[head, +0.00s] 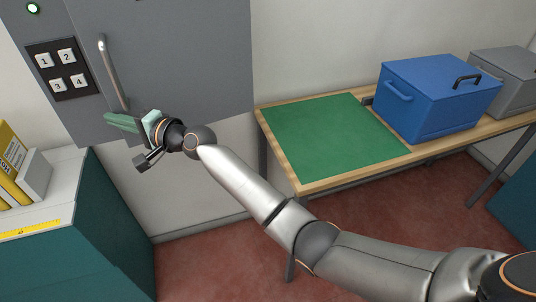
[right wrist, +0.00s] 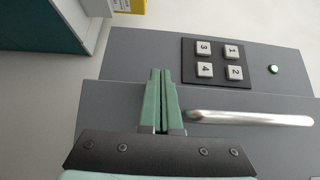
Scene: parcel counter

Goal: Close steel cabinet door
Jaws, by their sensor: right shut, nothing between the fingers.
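The grey steel cabinet door (head: 190,60) fills the upper left of the head view, with a silver bar handle (head: 110,70) on it. The handle also shows in the right wrist view (right wrist: 250,118), to the right of my fingers. My right gripper (head: 108,121) is in front of the door near the handle's lower end. Its green fingers are together and empty in the right wrist view (right wrist: 161,72). I cannot tell whether they touch the door. In that view the door's edge (right wrist: 100,90) is offset from the keypad panel; how far the door stands open is unclear. My left gripper is out of view.
A keypad (head: 61,69) and green light (head: 33,8) are left of the handle. A teal cabinet (head: 110,225) with yellow binders (head: 12,165) stands below left. On the right, a wooden table (head: 310,183) holds a green mat (head: 330,140), blue box (head: 430,100) and grey box (head: 508,75).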

